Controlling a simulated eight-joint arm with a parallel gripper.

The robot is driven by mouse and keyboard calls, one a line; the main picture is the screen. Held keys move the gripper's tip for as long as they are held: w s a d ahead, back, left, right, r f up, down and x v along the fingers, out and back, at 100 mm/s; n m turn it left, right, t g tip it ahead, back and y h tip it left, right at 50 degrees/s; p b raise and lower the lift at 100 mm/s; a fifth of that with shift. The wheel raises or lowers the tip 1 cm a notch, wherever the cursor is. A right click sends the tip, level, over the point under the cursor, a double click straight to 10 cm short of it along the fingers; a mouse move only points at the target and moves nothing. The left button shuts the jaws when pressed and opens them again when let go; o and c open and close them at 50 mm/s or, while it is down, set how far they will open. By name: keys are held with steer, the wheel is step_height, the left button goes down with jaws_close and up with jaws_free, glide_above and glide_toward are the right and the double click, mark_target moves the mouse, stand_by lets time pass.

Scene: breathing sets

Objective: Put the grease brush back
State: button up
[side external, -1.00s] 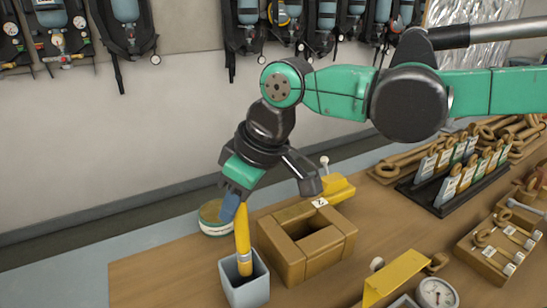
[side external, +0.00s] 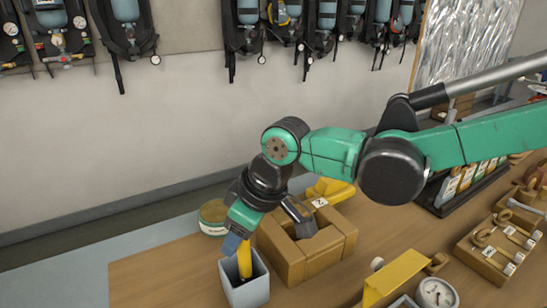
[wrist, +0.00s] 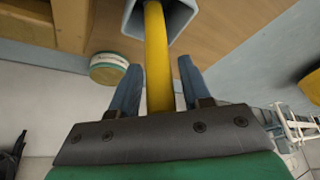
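The grease brush (side external: 245,261) has a yellow handle and stands in a grey square cup (side external: 248,292) at the front left of the table. Its lower end is hidden inside the cup. My gripper (side external: 236,245) is low over the cup, around the upper handle. In the wrist view, the blue fingers (wrist: 158,72) stand on either side of the yellow handle (wrist: 158,55), with gaps on both sides. The gripper is open, and the handle runs down into the cup (wrist: 181,13).
A brown square block with an opening (side external: 285,262) stands right beside the cup. A round tin (side external: 213,217) is behind it. A yellow bracket (side external: 395,277) and a gauge (side external: 436,292) lie to the right. The table left of the cup is clear.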

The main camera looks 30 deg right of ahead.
steer(key=shift+o, duration=0.5)
steer(key=shift+r, duration=0.2)
steer(key=v, duration=1.2)
steer(key=s+d+f+m+t+h, duration=0.1)
steer(key=d+f+m, duration=0.3)
steer(key=d, duration=0.5)
steer(key=s+d+f+m+t+h, duration=0.1)
steer(key=s+d+f+m+t, duration=0.1)
steer(key=d+f, duration=0.3)
steer(key=d+m, duration=0.1)
steer(key=d, duration=0.3)
steer(key=shift+f+m+t+h, duration=0.3)
steer(key=shift+m+h, duration=0.1)
